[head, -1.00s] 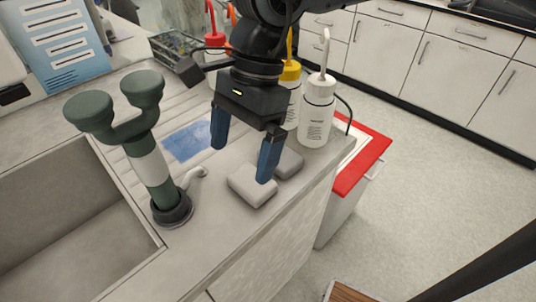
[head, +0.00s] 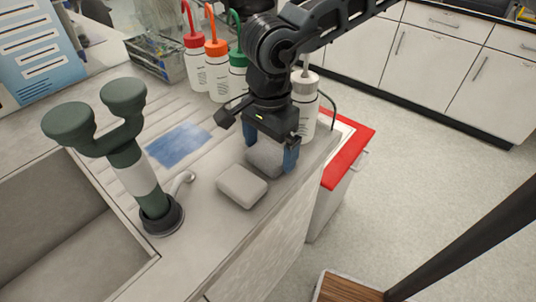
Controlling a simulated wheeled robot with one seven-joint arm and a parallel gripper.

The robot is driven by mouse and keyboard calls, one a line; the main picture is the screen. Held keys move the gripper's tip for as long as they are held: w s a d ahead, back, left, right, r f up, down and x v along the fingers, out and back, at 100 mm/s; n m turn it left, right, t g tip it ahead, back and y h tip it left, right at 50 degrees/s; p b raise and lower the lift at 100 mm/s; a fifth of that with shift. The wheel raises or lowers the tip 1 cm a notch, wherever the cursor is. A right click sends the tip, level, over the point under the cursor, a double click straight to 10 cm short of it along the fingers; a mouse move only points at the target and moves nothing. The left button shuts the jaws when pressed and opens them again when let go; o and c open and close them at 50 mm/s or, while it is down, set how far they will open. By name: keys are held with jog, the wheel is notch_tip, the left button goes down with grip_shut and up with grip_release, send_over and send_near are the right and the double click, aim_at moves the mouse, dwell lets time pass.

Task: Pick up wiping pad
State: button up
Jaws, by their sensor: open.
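Two pale grey block-shaped pads lie on the counter near its right edge. The front grey pad (head: 242,186) is fully in view, with nothing on it. The rear grey pad (head: 264,160) is partly hidden by my gripper (head: 270,154). My gripper points down at the rear pad, with its blue fingers apart on either side of it. I cannot tell whether the fingers touch it. A flat blue cloth-like sheet (head: 180,144) lies on the ridged drainboard to the left.
A green eyewash fixture (head: 130,160) stands beside the sink (head: 50,235). Wash bottles (head: 217,72) stand behind my gripper, and a grey-capped bottle (head: 306,95) is close to its right. A red-edged surface (head: 346,160) lies past the counter's edge.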

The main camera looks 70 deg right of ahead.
aim_at(269, 152)
jog(key=shift+f, duration=0.35)
jog(key=c, duration=0.7)
notch_tip(269, 152, up, 10)
jog(key=shift+c, duration=0.2)
